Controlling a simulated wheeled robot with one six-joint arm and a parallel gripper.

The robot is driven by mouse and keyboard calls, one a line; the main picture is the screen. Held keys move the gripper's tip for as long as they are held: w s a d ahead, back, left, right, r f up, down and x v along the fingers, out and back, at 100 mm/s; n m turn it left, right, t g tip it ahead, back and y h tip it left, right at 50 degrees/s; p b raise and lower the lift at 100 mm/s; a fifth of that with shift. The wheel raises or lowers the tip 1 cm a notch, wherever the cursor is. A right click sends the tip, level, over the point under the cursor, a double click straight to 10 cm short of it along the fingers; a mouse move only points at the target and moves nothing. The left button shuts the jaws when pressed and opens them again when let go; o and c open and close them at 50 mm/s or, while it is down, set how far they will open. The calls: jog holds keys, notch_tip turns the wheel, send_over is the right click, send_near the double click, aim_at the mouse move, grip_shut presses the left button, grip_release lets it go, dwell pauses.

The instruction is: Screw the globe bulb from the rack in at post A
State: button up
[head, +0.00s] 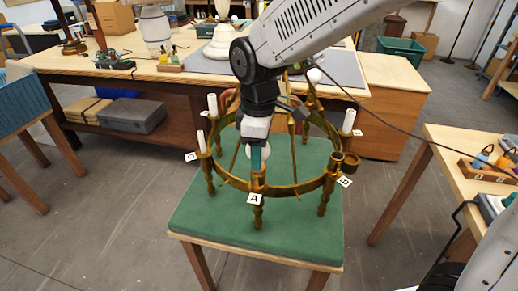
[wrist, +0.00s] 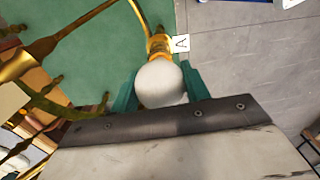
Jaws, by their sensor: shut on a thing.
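The round white globe bulb (wrist: 160,84) sits between the two teal fingers of my gripper (wrist: 159,88), which is shut on it. In the head view my gripper (head: 257,158) points down at the front of the brass ring, and its fingers hide part of the bulb. Post A (head: 257,180), a brass holder with a white "A" label (head: 254,199), is directly below the bulb. In the wrist view post A (wrist: 158,46) lines up with the bulb's far end. I cannot tell whether the bulb's base is inside the socket.
The brass chandelier ring (head: 290,190) stands on a green-topped table (head: 190,218). White candle-like tubes stand at other posts, including left (head: 201,141) and right (head: 348,121). Post B (head: 345,163) looks empty. A wooden tray (head: 490,168) is on the right bench. A dark cable crosses the right side.

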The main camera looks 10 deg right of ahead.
jog(key=m, duration=0.4)
jog(key=shift+m, duration=0.3)
jog(key=m, duration=0.5)
jog(key=shift+m, duration=1.5)
jog(key=m, duration=0.2)
jog(key=shift+a+m, duration=0.1)
jog(key=shift+m, duration=0.3)
jog(key=m, duration=0.5)
jog(key=shift+f, duration=0.1)
